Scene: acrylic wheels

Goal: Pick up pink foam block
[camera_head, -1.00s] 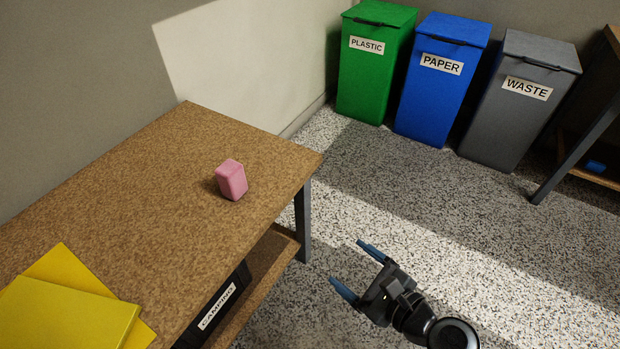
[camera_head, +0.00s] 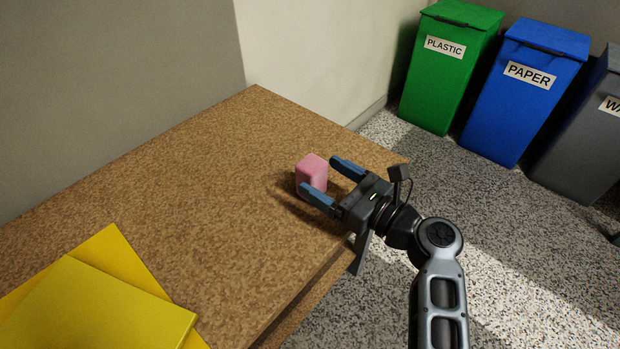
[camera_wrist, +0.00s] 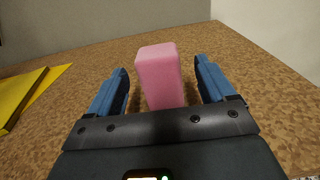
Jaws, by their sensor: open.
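The pink foam block (camera_head: 311,171) stands upright on the brown table near its right end. In the wrist view the pink block (camera_wrist: 160,74) stands between and slightly beyond my two blue fingers, with a gap on each side. My gripper (camera_head: 331,176) is open over the table's right end, its fingers pointing at the block. The wrist view shows the open gripper (camera_wrist: 162,80) with nothing clamped in it. The block's lower front is partly hidden by a finger in the head view.
The table (camera_head: 235,215) has a wide bare top around the block. Yellow folders or sheets (camera_head: 115,300) lie at its near left. A green plastic bin (camera_head: 448,75), a blue paper bin (camera_head: 520,95) and a grey bin (camera_head: 585,140) stand on the floor behind right.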

